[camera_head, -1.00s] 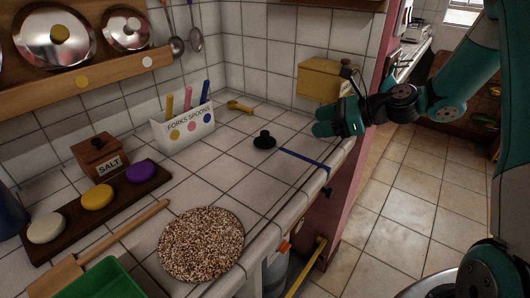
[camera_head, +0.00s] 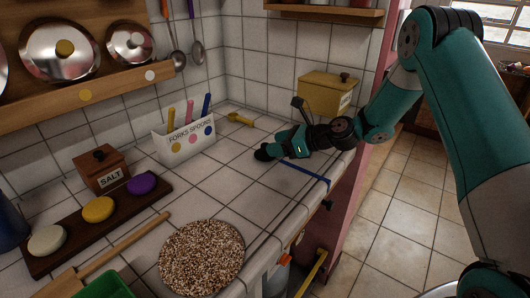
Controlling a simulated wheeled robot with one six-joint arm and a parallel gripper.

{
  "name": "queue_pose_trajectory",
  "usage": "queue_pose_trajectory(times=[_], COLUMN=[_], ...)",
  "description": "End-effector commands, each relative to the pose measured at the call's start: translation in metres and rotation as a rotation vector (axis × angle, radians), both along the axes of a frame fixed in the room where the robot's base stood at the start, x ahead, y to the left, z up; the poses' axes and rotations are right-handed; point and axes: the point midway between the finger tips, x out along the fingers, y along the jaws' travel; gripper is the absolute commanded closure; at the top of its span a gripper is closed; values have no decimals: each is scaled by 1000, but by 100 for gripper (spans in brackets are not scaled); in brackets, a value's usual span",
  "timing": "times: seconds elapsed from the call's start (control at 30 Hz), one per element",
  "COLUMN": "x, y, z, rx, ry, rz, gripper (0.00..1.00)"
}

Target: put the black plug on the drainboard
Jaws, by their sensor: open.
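The black plug (camera_head: 262,153) sits on the white tiled counter, near the blue strip. It is mostly hidden by my gripper (camera_head: 270,151), which has come in low from the right. My gripper is open with its fingertips at the plug; whether they straddle it or touch it I cannot tell. No drainboard can be made out for certain; a green tray-like thing (camera_head: 106,286) is cut off at the bottom left edge.
A forks-and-spoons holder (camera_head: 186,139), a yellow scoop (camera_head: 240,119) and a yellow box (camera_head: 326,94) stand behind. A salt box (camera_head: 103,169), a dark board with coloured discs (camera_head: 62,246), a wooden utensil (camera_head: 125,242) and a speckled round mat (camera_head: 201,257) lie left and front. Mid-counter is clear.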

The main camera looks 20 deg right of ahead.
Motion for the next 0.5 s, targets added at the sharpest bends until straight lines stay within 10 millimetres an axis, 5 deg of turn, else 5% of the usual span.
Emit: queue_pose_trajectory(times=[0.2,0.5], x=[16,19], y=[25,28], z=[-9,-12], rx=[-1,0], ry=[-1,0], rz=[3,1], gripper=[43,45])
